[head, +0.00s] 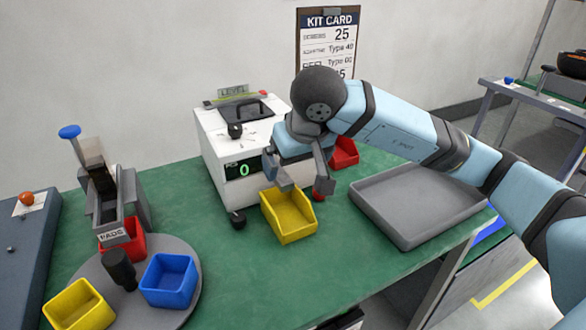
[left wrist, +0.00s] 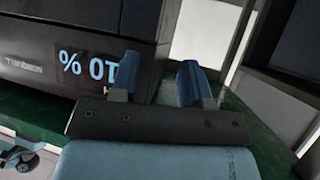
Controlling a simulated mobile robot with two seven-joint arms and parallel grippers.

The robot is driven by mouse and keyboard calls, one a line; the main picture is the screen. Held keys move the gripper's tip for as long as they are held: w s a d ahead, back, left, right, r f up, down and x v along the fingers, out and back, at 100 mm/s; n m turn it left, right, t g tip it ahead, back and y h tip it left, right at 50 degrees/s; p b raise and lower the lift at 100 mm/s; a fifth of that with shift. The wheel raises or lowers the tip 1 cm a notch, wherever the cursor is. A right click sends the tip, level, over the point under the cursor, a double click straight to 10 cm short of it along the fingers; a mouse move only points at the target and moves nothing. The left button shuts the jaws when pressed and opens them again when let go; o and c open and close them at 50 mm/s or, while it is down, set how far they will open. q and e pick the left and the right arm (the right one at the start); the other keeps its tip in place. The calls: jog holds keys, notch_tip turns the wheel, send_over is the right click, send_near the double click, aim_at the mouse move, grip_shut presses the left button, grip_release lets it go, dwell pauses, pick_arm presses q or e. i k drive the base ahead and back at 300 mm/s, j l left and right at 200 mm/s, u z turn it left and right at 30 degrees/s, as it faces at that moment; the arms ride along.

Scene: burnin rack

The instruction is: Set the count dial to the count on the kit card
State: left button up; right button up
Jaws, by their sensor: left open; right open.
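The kit card (head: 328,42) hangs on the wall; its top line reads 25, and my right arm covers part of its lower lines. The white counter machine (head: 213,130) stands on the green table, its green display (head: 244,170) reading 0. A black knob (head: 238,219) sits low at its front left, and another black knob (head: 235,130) is on its top. I cannot tell which is the count dial. My right gripper (head: 303,182) is open in front of the machine, above a yellow bin (head: 289,217). My left gripper (left wrist: 160,84) is open near a dark device (left wrist: 75,60) with an upside-down 10 %.
A red bin (head: 344,153) and a grey tray (head: 417,204) lie right of the machine. At left are a grey turntable (head: 190,305) with red, blue (head: 168,280) and yellow bins, and a dispenser (head: 104,200). Bare green table lies in front of the yellow bin.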

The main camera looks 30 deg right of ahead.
aim_at(236, 130)
jog(key=k, duration=1)
